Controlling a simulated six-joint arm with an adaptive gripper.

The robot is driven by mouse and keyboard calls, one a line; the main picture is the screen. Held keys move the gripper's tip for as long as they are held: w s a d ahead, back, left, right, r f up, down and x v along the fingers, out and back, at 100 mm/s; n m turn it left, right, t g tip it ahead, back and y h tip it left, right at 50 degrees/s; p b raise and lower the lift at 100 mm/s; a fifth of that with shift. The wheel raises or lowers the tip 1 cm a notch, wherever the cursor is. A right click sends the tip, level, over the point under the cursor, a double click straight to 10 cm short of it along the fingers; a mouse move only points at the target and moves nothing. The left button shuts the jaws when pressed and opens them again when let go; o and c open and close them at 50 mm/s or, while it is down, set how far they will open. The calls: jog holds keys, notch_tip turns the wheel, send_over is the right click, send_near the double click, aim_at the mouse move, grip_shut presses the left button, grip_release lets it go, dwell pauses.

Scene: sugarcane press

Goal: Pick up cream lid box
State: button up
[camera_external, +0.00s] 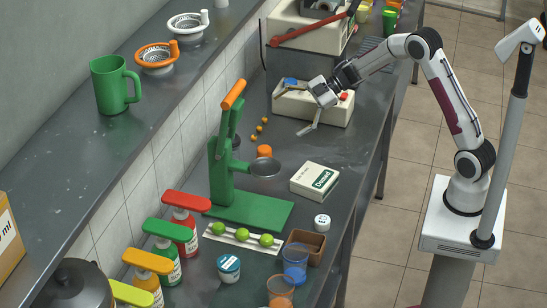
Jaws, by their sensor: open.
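A cream-white box (315,180) with a green printed label lies flat on the grey counter, right of the green press (222,180) and its round metal pan. My gripper (292,111) is open and well behind that box, toward the back of the counter. Its fingers are spread over a larger cream unit (338,113) with a red button; whether they touch it I cannot tell. The gripper partly hides this unit. Nothing shows between the fingers.
Green limes (242,235) on a white strip, a small white round container (322,222), a brown open box (305,246) and blue and orange cups stand in front. Colored-top bottles (184,215) line the left. Small orange pieces (260,128) lie behind the press.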

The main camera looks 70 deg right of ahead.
jog(key=s+a+f+n+g+y, duration=0.1)
jog(key=s+f+n+g+y, duration=0.1)
jog(key=s+f+g+y, duration=0.5)
jog(key=h, duration=0.1)
send_near(315, 179)
jog(key=shift+w+a+f, duration=0.1)
jog(key=shift+w+f, duration=0.65)
jog(key=shift+f, duration=0.25)
jog(key=shift+a, duration=0.1)
jog(key=shift+x, duration=1.2)
jog(key=shift+f, duration=0.1)
jog(key=shift+s+x, duration=0.2)
jog(key=shift+x, duration=2.4)
jog(key=c, duration=1.1)
